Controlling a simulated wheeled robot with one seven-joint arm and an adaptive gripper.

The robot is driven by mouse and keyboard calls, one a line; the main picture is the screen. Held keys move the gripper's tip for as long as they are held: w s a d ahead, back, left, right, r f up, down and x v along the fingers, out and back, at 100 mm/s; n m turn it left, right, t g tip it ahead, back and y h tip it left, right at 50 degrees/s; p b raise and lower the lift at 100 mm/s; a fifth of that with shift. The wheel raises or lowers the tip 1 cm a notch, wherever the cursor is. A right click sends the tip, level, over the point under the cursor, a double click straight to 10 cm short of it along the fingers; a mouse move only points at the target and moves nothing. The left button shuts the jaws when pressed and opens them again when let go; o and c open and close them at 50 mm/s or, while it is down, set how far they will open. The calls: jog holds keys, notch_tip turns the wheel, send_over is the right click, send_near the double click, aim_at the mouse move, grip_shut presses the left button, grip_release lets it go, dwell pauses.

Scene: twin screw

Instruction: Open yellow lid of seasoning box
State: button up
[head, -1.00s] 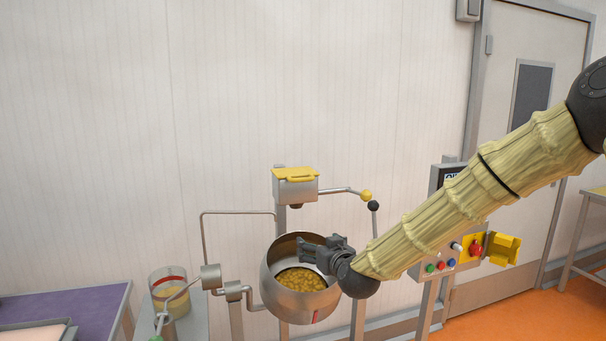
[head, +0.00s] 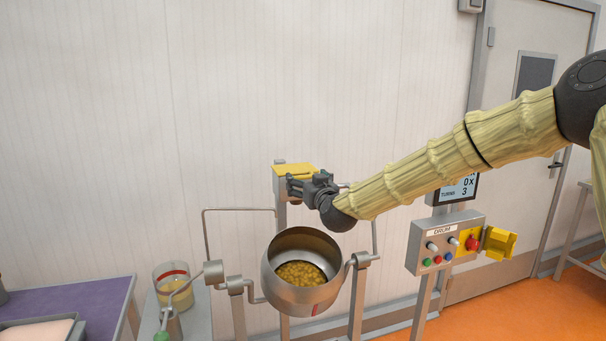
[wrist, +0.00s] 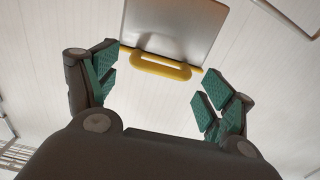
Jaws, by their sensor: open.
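The seasoning box (wrist: 175,22) is a grey metal box on a post with a yellow lid (head: 293,168) on top, which looks shut. In the wrist view the lid's edge carries a yellow loop handle (wrist: 160,67). No finger appears to touch the handle.
A steel drum (head: 272,255) with yellowish pieces inside hangs below my gripper. A control panel (head: 442,240) with buttons and a yellow flap stands to the right. A clear container (head: 170,285) and a purple-topped table (head: 70,300) are at left.

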aim_at(304, 178)
jog(key=shift+p+x, duration=0.55)
jog(key=shift+x, duration=1.2)
